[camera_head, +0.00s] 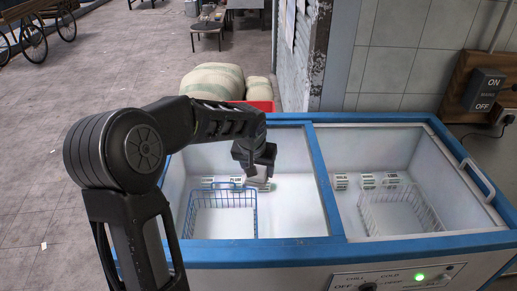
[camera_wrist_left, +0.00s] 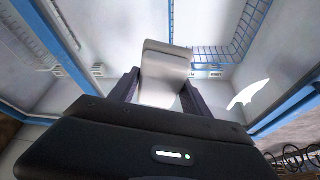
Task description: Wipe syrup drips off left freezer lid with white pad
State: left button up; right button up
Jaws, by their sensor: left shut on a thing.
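My left gripper (camera_head: 257,163) is over the left freezer lid (camera_head: 290,205), toward its far half. It is shut on the white pad (camera_head: 258,180). In the left wrist view the pad (camera_wrist_left: 166,62) stands out between the two dark fingers (camera_wrist_left: 160,92). The lid is clear, and the freezer's inside shows through it. I cannot tell if the pad touches the lid. I cannot make out syrup drips; the arm and gripper hide part of the lid. My right gripper is not in view.
The blue freezer frame (camera_head: 316,180) separates the left lid from the right lid (camera_head: 395,165), which has a handle (camera_head: 477,178). A blue wire basket (camera_head: 222,212) shows under the left lid. Sacks (camera_head: 213,80) stand behind the freezer. A switch box (camera_head: 484,90) is at right.

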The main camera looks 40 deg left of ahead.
pick_arm(q)
jog(key=shift+r+p, duration=1)
jog(key=shift+r, duration=0.95)
